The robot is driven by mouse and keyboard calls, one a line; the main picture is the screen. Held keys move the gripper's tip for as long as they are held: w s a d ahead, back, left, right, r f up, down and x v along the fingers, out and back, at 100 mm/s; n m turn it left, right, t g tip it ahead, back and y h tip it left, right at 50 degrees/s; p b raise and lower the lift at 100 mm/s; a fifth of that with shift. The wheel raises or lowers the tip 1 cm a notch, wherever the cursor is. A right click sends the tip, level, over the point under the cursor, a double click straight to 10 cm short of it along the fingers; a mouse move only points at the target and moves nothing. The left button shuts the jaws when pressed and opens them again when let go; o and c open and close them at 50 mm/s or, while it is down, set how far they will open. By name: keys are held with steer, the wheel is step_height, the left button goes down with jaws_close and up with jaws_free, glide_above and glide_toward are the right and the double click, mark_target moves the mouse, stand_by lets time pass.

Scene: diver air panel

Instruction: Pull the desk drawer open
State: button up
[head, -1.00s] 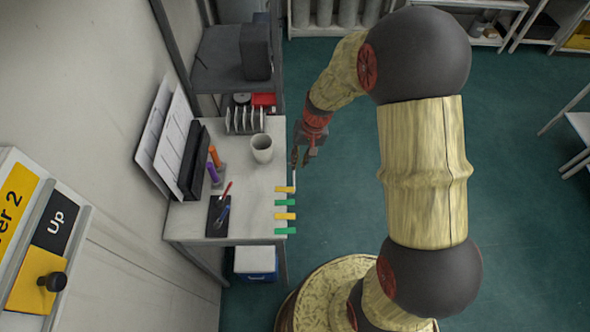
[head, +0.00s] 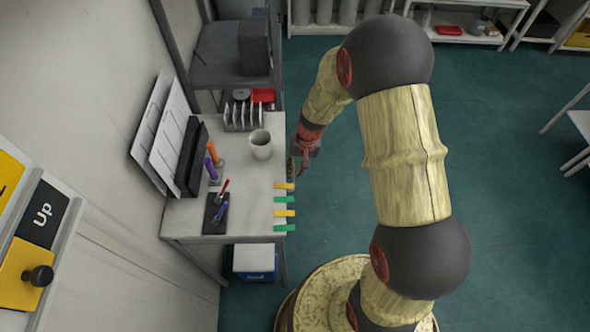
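The white desk (head: 245,190) stands against the wall at the left of the head view. Its drawer does not show clearly; the desk's right-hand edge faces my arm and the front below the top is hidden from this high angle. My gripper (head: 297,171) is at that right edge, low beside the desk top, just behind the yellow and green clips. The fingers are small and partly hidden by the edge, so I cannot tell whether they are apart or touch a handle.
On the desk are a white mug (head: 260,145), a plate rack (head: 243,116), a dark pen tray (head: 215,213), and coloured clips (head: 284,199) along the right edge. A blue-and-white box (head: 255,260) sits below. Green floor (head: 510,190) is free to the right.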

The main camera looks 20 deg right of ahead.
jaws_close()
steer(key=shift+s+f, duration=0.1)
steer(key=shift+s, duration=0.05)
stand_by(0.6)
steer(key=s+d, duration=0.3)
steer(key=d, duration=0.7)
steer(key=s+d+b, duration=0.1)
steer(key=s+d, duration=0.3)
steer(key=d, duration=0.6)
steer(key=shift+d+f, duration=0.15)
steer(key=shift+d, duration=0.1)
steer(key=shift+c, duration=1.5)
jaws_free()
steer(key=o, duration=0.4)
steer(key=shift+w, duration=0.1)
